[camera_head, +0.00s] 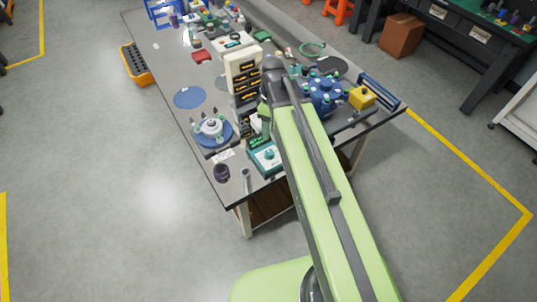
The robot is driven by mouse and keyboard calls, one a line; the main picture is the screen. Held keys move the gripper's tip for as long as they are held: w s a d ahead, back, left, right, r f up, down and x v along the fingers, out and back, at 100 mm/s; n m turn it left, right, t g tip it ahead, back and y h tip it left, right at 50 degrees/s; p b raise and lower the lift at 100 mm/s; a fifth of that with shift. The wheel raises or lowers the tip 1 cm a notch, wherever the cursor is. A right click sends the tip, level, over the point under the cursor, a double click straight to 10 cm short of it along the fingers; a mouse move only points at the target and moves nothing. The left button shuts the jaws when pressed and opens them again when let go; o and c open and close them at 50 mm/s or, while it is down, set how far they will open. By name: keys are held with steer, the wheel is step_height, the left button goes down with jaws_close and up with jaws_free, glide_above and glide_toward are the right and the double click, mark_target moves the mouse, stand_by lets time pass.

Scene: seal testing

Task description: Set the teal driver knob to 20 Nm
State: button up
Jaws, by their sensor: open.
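The teal driver unit (264,158) sits near the front edge of the dark table, just left of my arm. A small pale round knob (269,155) shows on its top face; its pointer and scale are too small to read. My gripper (262,132) hangs from the bent arm above and just behind the teal unit. It is open, and nothing shows between its fingers. The fingers are small and partly lost against dark items and my arm, so I cannot tell whether they touch the unit.
A cream rack (242,65) with dark drawers stands behind the gripper. A white round fixture on a blue disc (211,130) is to the left. A dark cup (221,173) stands at the front corner. A blue drum device (325,95) and yellow block (362,97) are right of my arm.

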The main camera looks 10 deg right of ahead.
mark_target(269, 152)
steer(key=f+b, duration=1.2)
steer(key=f, duration=0.1)
steer(key=shift+s+a+f, duration=0.2)
steer(key=shift+f, duration=0.05)
steer(key=shift+r, duration=0.1)
jaws_close()
